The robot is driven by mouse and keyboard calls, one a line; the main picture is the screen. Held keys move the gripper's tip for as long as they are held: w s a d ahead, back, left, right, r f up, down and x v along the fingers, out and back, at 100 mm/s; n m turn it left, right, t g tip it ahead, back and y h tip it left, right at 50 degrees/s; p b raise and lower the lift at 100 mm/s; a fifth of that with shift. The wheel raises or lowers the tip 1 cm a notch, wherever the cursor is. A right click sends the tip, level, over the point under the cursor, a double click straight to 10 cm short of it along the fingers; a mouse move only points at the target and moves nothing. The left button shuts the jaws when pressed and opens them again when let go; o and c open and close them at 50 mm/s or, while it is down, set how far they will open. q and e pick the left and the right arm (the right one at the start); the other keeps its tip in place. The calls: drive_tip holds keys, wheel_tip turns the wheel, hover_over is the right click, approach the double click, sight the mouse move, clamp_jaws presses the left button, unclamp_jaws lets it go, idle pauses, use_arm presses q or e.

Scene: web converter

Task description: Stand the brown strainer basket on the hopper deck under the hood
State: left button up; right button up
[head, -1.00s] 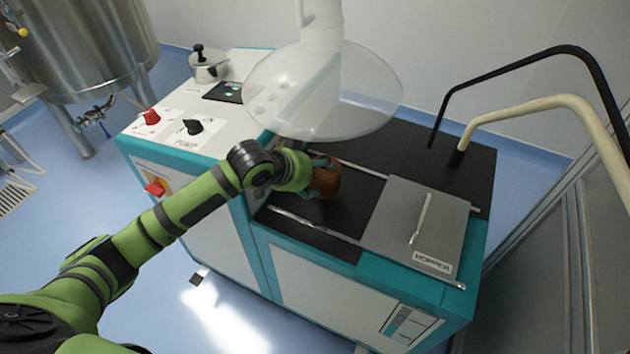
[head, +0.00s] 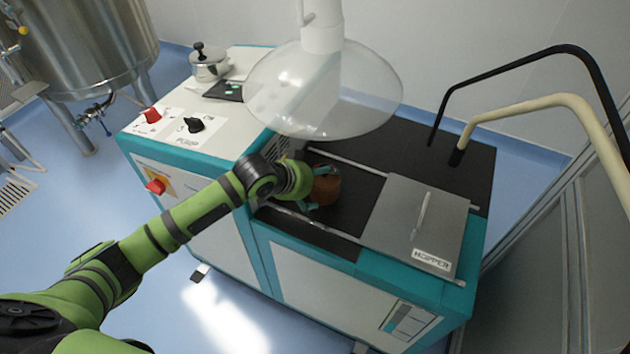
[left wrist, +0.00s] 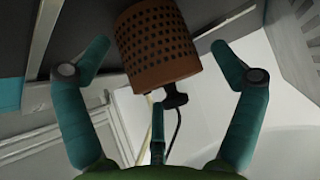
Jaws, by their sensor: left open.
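The brown strainer basket (head: 327,190) is on the black hopper deck (head: 350,200), left of the grey hopper lid and just below the clear hood in the head view. In the left wrist view the basket (left wrist: 158,48) is a perforated brown cylinder between the two teal fingers, with gaps visible on both sides. My left gripper (head: 318,190) is open at the basket's left side, its fingers partly hidden in the head view. The clear domed hood (head: 290,95) hangs above the deck. My right gripper is not in view.
The grey hopper lid (head: 415,225) lies right of the basket, between metal rails (head: 345,162). A black bent tube (head: 480,75) and a cream one (head: 510,108) rise at the right. A lidded pot (head: 209,65) and red and black knobs (head: 194,125) are on the left console.

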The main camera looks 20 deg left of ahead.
use_arm(q)
drive_tip(key=shift+r, duration=0.1)
drive_tip(key=v, duration=1.2)
drive_tip(key=shift+d, duration=0.1)
